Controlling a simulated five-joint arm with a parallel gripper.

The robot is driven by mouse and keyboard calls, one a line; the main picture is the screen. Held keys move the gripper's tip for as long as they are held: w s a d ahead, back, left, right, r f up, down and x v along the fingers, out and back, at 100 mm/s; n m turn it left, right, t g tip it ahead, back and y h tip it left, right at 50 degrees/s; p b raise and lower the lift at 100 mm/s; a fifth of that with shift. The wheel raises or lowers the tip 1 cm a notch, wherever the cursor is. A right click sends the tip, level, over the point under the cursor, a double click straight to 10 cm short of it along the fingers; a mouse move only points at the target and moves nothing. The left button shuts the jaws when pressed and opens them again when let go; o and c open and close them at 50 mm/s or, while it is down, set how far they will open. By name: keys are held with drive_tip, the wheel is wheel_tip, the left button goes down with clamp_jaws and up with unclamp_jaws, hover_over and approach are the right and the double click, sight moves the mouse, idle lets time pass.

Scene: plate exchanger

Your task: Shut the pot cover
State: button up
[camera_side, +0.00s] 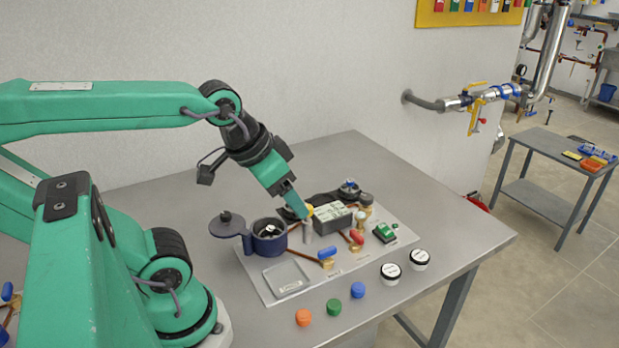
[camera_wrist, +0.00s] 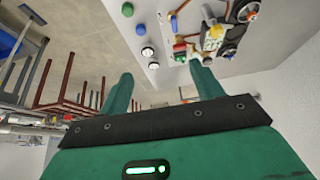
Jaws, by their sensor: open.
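The dark blue pot (camera_side: 269,239) stands at the left of the light mounting plate in the side view, its mouth uncovered. Its round dark cover (camera_side: 227,225) is swung out to the left beside the pot, with a small knob on top. My gripper (camera_side: 301,208) points down to the right of the pot, apart from the cover. In the wrist view my gripper (camera_wrist: 163,84) shows two green fingers spread apart with nothing between them. I cannot clearly pick out the pot or cover in the wrist view.
The plate (camera_side: 271,298) also carries a grey block (camera_side: 333,220), a green switch (camera_side: 385,232), and red and blue-handled valves close to my gripper. Orange (camera_side: 303,317), green (camera_side: 334,307) and blue (camera_side: 357,290) caps and two white gauges stand in front. The table's right end is clear.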

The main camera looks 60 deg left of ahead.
drive_tip(key=shift+a, duration=0.1)
drive_tip(key=c, duration=0.3)
drive_tip(key=n+g, duration=0.5)
drive_tip(key=n, duration=1)
hover_over(225, 214)
drive_tip(key=f, duration=0.7)
drive_tip(key=shift+w+d+f, duration=0.25)
drive_tip(key=shift+w+d, duration=0.05)
drive_tip(key=shift+w, duration=0.1)
drive_tip(key=shift+s+a+f+g, duration=0.2)
drive_tip(key=shift+s+a+g, duration=0.1)
drive_tip(key=shift+s+a, duration=0.1)
drive_tip(key=shift+f, duration=0.1)
drive_tip(key=shift+f, duration=3.8)
